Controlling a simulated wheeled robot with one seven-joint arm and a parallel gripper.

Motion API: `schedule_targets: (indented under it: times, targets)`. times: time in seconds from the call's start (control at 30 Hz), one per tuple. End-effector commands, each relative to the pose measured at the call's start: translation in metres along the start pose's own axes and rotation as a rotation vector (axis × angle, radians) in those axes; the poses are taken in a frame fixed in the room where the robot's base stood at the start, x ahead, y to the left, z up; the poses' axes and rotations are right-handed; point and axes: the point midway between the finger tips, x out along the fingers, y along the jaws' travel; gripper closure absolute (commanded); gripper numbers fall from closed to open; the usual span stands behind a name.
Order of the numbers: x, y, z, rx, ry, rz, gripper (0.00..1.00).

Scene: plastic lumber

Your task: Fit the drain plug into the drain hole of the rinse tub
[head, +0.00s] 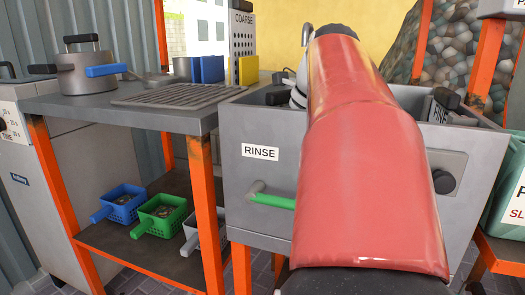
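The rinse tub (262,178) is a grey box with a "RINSE" label on its front wall, in the middle of the head view. My red arm crosses in front of it and reaches over its rim, covering much of its front and inside. The tub's floor and drain hole are hidden. I cannot make out the drain plug. My gripper's fingers do not show; the far end of my arm is hidden behind the red link.
A grey side table (70,104) stands at the left with a lidded pot (84,76) and a rack (180,95). Small baskets, one blue (122,206) and one green (160,213), sit on its lower shelf. A green-handled pipe (272,201) sticks out from the tub's front.

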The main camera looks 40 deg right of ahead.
Motion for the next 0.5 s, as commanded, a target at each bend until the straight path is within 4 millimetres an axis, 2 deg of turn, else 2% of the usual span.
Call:
schedule_targets:
  times: [0.33,0.37,0.5]
  targets:
    - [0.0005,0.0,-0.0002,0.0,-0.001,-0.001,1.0]
    - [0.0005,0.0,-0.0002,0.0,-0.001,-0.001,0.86]
    - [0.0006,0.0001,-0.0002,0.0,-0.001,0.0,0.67]
